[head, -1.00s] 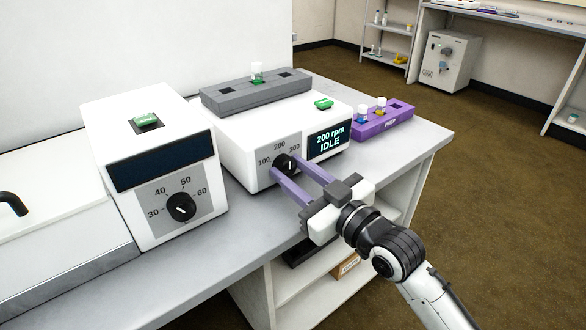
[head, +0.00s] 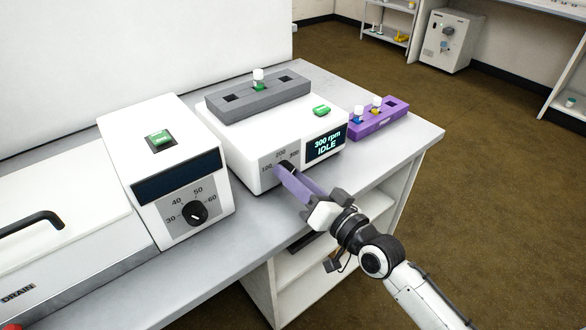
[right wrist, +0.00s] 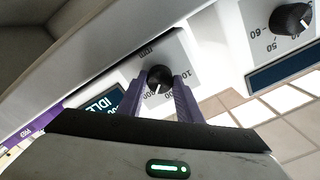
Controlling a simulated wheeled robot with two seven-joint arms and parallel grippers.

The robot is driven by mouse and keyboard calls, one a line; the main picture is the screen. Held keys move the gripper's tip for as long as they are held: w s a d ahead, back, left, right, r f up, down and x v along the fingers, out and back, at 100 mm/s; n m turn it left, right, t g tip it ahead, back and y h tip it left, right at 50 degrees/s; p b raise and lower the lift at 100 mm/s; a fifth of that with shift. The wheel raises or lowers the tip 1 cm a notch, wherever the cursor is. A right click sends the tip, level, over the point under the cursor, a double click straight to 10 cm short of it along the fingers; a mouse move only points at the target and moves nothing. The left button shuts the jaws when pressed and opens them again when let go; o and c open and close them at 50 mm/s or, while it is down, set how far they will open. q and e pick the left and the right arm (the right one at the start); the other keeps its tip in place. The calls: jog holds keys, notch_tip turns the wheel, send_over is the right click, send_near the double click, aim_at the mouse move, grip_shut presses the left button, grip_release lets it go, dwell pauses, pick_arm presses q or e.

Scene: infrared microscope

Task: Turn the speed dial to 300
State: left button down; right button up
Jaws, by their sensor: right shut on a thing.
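The speed dial (head: 286,165) is a black knob on the front of the white shaker box (head: 252,172), on a grey panel marked 100, 200 and 300. The display (head: 326,144) beside it reads 300 rpm, IDLE. My right gripper (head: 284,172) has its purple fingers on the dial, partly hiding it and the 300 mark in the head view. In the right wrist view the dial (right wrist: 159,78) sits between the two fingertips (right wrist: 160,85). The gripper is shut on it. My left gripper is not in view.
Left of the shaker stands a white heater box with a black knob (head: 194,213) marked 30 to 60. A grey rack (head: 258,98) sits on the shaker. A purple rack (head: 377,121) with vials stands at right. The bench's front right corner (head: 425,135) is clear.

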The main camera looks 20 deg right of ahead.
jog(key=shift+r+m+p, duration=0.1)
jog(key=shift+m+p, duration=0.2)
jog(key=shift+m, duration=0.7)
jog(key=o, duration=1)
jog(key=shift+o, duration=0.2)
jog(key=v, duration=1)
